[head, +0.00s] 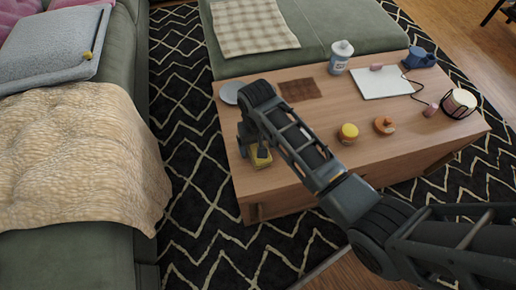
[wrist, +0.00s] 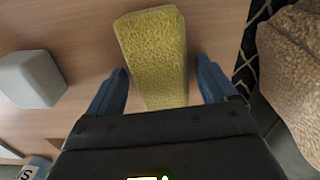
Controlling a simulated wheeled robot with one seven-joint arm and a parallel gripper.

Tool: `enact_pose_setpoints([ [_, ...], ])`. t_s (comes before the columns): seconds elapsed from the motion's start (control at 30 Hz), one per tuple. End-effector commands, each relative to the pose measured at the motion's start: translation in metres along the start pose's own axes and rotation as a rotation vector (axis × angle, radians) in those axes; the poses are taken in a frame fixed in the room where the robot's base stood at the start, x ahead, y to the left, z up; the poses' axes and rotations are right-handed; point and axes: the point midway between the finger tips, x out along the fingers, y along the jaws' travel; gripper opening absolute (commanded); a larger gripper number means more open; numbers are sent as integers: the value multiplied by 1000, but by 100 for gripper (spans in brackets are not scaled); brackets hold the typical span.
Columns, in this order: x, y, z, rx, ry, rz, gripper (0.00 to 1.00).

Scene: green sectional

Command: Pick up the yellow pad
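The yellow pad (wrist: 155,50) is a rough, fuzzy oblong lying flat on the wooden coffee table (wrist: 75,25). In the head view the pad (head: 261,159) shows at the table's left end, partly hidden by my arm. My gripper (wrist: 160,78) is open, with a blue finger on each side of the pad's near part. Gaps show between the pad and the fingers, and the pad's far end reaches beyond the fingertips. The gripper (head: 259,148) is low over the pad in the head view.
Behind my arm on the table are a plate (head: 231,92), a brown mat (head: 300,89), a lidded cup (head: 340,56), a yellow jar (head: 348,133) and an orange ring-shaped item (head: 384,125). A grey-white block (wrist: 30,78) is left of the gripper. A blanket-covered sofa (head: 75,160) stands left.

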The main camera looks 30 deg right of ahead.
Motion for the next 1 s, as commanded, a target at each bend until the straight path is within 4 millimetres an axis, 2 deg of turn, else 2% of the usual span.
enact_pose_setpoints([
  [0.07, 0, 0, 0, 0, 0, 0, 76],
  [0.47, 0, 0, 0, 0, 0, 0, 38],
  [0.77, -3, 0, 0, 0, 1, 0, 38],
  [0.87, -10, 0, 0, 0, 1, 0, 38],
  [1.0, -29, -1, -1, -1, 3, -1, 38],
])
